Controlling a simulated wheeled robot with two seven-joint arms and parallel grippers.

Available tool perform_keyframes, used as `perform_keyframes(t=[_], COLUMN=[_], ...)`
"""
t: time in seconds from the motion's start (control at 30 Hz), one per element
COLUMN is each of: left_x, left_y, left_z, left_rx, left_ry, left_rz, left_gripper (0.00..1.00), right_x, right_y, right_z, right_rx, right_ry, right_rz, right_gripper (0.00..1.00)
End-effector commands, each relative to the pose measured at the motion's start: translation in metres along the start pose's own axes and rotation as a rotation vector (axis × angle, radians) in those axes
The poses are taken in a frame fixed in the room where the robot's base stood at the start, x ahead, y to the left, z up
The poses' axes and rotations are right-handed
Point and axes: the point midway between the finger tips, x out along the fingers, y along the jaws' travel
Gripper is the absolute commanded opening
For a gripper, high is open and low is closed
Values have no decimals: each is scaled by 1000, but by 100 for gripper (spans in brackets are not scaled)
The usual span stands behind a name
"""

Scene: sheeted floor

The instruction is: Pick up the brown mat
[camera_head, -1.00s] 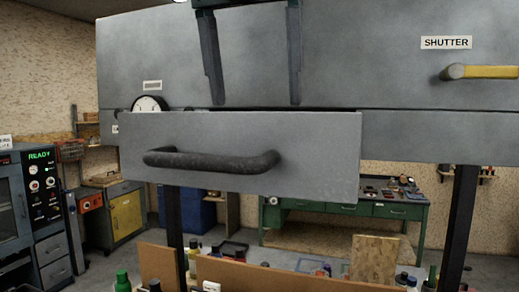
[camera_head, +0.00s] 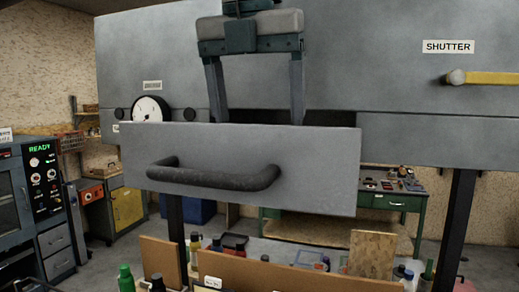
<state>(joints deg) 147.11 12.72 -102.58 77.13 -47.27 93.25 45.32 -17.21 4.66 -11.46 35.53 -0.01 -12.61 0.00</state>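No brown mat can be made out for certain. A grey drawer with a dark bar handle (camera_head: 215,176) stands pulled out from the grey cabinet at the centre, and its inside is hidden behind its front panel (camera_head: 310,165). One gripper, which I take as my left (camera_head: 256,118), hangs from the top of the view with its two fingers pointing down and wide apart. Its fingertips end at or behind the drawer's top edge. I see nothing between the fingers. Its arm is cut off by the top edge. My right gripper is not in view.
A round gauge (camera_head: 150,109) sits left of the drawer. A yellow-gripped shutter handle (camera_head: 490,78) sticks out at right. Below are a brown panel (camera_head: 280,272), an upright wooden board (camera_head: 372,254) and several bottles. A green workbench (camera_head: 395,203) stands behind.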

Motion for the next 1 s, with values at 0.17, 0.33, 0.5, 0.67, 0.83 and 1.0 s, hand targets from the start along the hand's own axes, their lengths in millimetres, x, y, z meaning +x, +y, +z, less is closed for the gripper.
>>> perform_keyframes(t=[0.17,0.33,0.5,0.67,0.83,1.0], left_x=[0,0,0,0,0,-1], left_y=[0,0,0,0,0,0], left_z=[0,0,0,0,0,0], left_rx=[0,0,0,0,0,0], left_ry=[0,0,0,-1,-1,-1], left_rz=[0,0,0,0,0,0], left_gripper=[77,77,53,29,29,29], right_x=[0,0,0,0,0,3], right_y=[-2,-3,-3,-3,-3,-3], right_z=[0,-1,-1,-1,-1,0], right_rx=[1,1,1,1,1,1], right_ry=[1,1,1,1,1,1], right_rz=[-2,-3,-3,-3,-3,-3], right_gripper=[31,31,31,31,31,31])
